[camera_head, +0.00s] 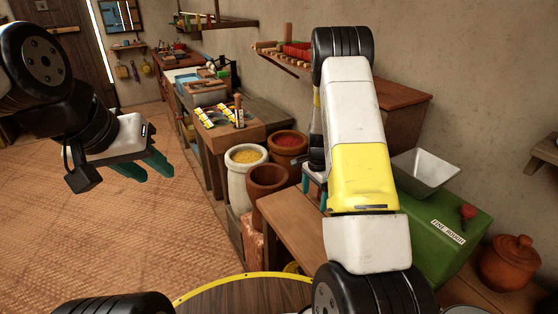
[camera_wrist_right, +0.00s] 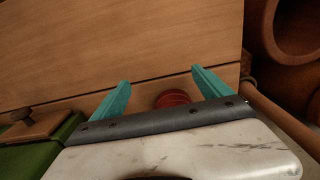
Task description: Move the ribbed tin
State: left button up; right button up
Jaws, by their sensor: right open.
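A small dark-red round thing with ridges (camera_wrist_right: 173,98) shows in the right wrist view, low between the fingers and partly hidden by the gripper's body. It may be the ribbed tin, but I cannot tell for sure. My right gripper (camera_wrist_right: 160,75) is open, with its teal fingers apart and nothing held between them. In the head view the right gripper (camera_head: 314,190) is mostly hidden by my own arm, over the wooden bench (camera_head: 290,222). No ribbed tin is clear there. My left gripper (camera_head: 155,176) is open and empty above the woven floor, far from the benches.
A green box with a metal hopper (camera_head: 460,222) and a lidded clay pot (camera_head: 510,262) stand at right. Jars of yellow (camera_head: 238,185) and red stuff (camera_head: 289,148), and an empty brown pot (camera_head: 266,190), stand left of the bench. The woven floor (camera_head: 90,235) is clear.

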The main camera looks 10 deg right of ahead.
jog(key=shift+s+a, duration=0.1)
jog(key=shift+a, duration=0.2)
jog(key=s+a, duration=0.1)
jog(key=a, duration=0.3)
jog(key=s+a, duration=0.2)
jog(key=a, duration=0.3)
jog(key=s+a+r, duration=0.1)
jog(key=s+a, duration=0.1)
jog(key=a, duration=0.2)
jog(key=shift+a, duration=0.25)
notch_tip(320, 180, up, 17)
jog(key=s+n+t+y, duration=0.1)
jog(key=s+n, duration=0.1)
jog(key=shift+s+d+n, duration=0.15)
jog(key=shift+s+n, duration=0.15)
